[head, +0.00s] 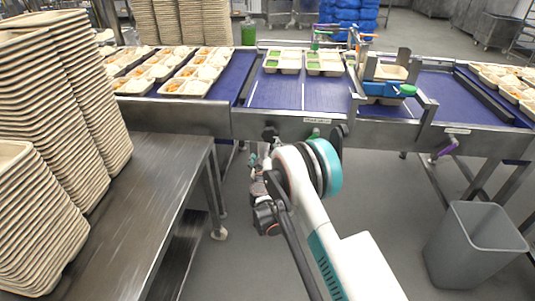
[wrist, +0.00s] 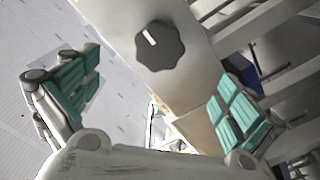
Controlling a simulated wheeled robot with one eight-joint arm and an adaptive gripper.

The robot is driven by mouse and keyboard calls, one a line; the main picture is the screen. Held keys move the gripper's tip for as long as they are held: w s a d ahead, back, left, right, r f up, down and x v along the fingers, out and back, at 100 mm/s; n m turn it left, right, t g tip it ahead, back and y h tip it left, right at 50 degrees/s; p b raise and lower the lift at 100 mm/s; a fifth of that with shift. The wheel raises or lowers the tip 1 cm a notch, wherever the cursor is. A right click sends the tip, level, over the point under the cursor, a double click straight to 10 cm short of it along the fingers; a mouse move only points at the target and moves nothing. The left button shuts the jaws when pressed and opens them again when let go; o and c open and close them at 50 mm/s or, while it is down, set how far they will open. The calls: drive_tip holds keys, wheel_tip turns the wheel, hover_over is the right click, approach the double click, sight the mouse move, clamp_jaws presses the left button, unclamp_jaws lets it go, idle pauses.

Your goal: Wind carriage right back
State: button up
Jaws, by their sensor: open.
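The carriage (head: 388,72) appears to be the metal frame with a beige hopper and a blue part (head: 380,88), standing across the right part of the conveyor. A black lobed knob (wrist: 160,46) with a white mark sits on a steel panel in the wrist view. It seems to be the dark knob (head: 270,132) on the conveyor's front rail. My gripper (wrist: 158,72) is open, its teal-padded fingers wide apart with the knob beyond and between them, not touching. In the head view my gripper (head: 262,163) is small, below the rail, partly hidden by my arm.
Filled trays (head: 190,75) and green-filled trays (head: 325,62) lie on the blue belt (head: 285,95). A steel table (head: 150,190) with tall tray stacks (head: 50,90) stands left. A grey bin (head: 475,245) stands on the floor at right. A purple handle (head: 444,150) hangs at the right rail.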

sight(270, 137)
drive_tip(key=w, duration=1)
drive_tip(key=shift+w+d, duration=0.15)
drive_tip(key=shift+d, duration=0.1)
drive_tip(key=c, duration=1.3)
drive_tip(key=shift+m, duration=1.6)
drive_tip(key=shift+m, duration=1.6)
